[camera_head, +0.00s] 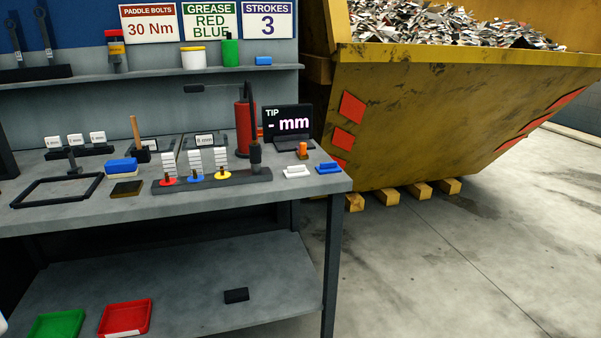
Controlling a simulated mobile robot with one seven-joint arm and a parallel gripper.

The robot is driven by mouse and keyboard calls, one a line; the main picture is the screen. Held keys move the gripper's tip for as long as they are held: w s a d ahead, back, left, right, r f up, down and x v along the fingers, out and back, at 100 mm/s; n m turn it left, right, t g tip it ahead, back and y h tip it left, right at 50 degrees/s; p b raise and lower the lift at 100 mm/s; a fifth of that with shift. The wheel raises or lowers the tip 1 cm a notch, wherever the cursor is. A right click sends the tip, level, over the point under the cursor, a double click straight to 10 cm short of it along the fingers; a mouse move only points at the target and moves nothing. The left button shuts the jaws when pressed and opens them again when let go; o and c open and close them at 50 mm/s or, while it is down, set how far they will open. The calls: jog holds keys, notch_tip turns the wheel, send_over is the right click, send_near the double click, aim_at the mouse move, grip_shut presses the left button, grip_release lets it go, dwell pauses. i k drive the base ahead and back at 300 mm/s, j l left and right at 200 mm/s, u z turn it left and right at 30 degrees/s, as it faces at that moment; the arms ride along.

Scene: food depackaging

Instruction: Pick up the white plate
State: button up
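A small white plate-like piece (297,171) lies on the grey workbench (300,194) near its right front corner. It looks flat with a raised part on top. It lies just left of a similar blue piece (328,168), with a small gap between them. My gripper is not in view.
An orange-topped item (302,150) and a black display (288,125) stand behind the white piece. A red cylinder (243,128) and dark post (255,155) stand to its left. Below are a lower shelf (190,290) and red tray (125,318). A yellow skip (420,110) stands right; floor before it is clear.

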aim_at(298, 171)
jog(key=i+j, duration=0.1)
jog(key=i, duration=0.45)
jog(key=i+j+z, duration=0.1)
jog(key=i, duration=0.45)
